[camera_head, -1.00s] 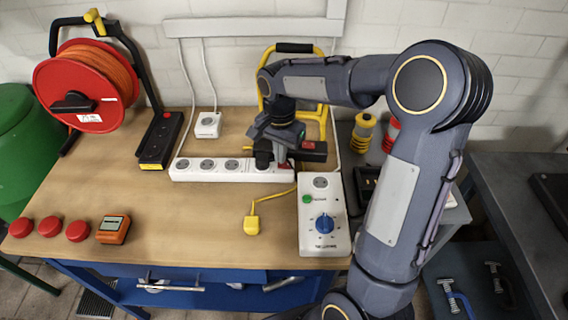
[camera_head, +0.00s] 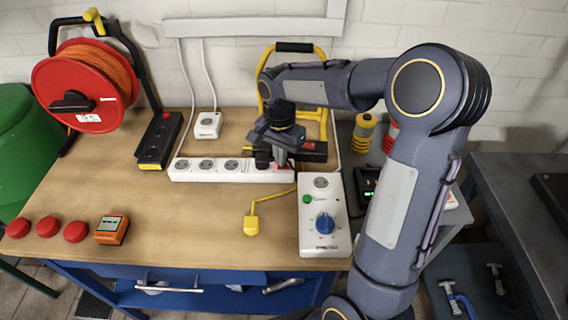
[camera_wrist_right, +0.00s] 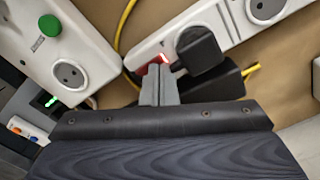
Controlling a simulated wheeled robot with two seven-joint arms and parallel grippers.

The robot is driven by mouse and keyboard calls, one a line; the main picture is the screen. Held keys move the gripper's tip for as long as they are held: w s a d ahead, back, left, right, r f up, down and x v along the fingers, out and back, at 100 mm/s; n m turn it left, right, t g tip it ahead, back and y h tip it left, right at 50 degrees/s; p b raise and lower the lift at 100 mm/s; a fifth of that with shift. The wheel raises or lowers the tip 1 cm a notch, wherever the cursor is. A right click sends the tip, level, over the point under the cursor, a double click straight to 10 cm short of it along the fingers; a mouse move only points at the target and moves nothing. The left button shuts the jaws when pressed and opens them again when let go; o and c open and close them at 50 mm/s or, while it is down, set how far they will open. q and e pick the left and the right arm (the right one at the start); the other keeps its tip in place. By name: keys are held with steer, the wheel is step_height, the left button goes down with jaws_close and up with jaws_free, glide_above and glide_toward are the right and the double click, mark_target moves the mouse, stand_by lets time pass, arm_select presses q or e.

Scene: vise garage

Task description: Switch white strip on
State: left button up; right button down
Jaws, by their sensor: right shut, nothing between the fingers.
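The white power strip (camera_head: 215,171) lies along the back of the workbench, with several sockets. The strip's red rocker switch (camera_wrist_right: 153,63) looks bright red, beside the plug. My right gripper (camera_head: 281,166) is over the strip's right end. In the wrist view its fingertips (camera_wrist_right: 158,72) are together with nothing between them, at the red switch and partly hiding it. Whether they press it I cannot tell. My left gripper is not in view.
A white box with a blue knob (camera_head: 324,222) and green button stands in front of the strip's right end. A black charger (camera_head: 367,184) with a green light is to its right. A yellow connector (camera_head: 251,225) lies on the bench. A black strip (camera_head: 157,143) is at left.

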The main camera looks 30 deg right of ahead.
steer(key=shift+r+p, duration=2.85)
steer(key=shift+r, duration=0.65)
steer(key=s+a+r+n+t+y, duration=0.2)
steer(key=s+n, duration=0.3)
steer(key=s, duration=0.6)
steer(key=s+a+r+n+t+y, duration=0.1)
steer(key=s+a+n+t, duration=0.2)
steer(key=s, duration=0.8)
steer(key=a+n, duration=0.2)
steer(key=shift+a+r+n+t+y, duration=0.15)
steer(key=shift+r+n+t+y, duration=0.15)
steer(key=shift+r+n+y, duration=0.1)
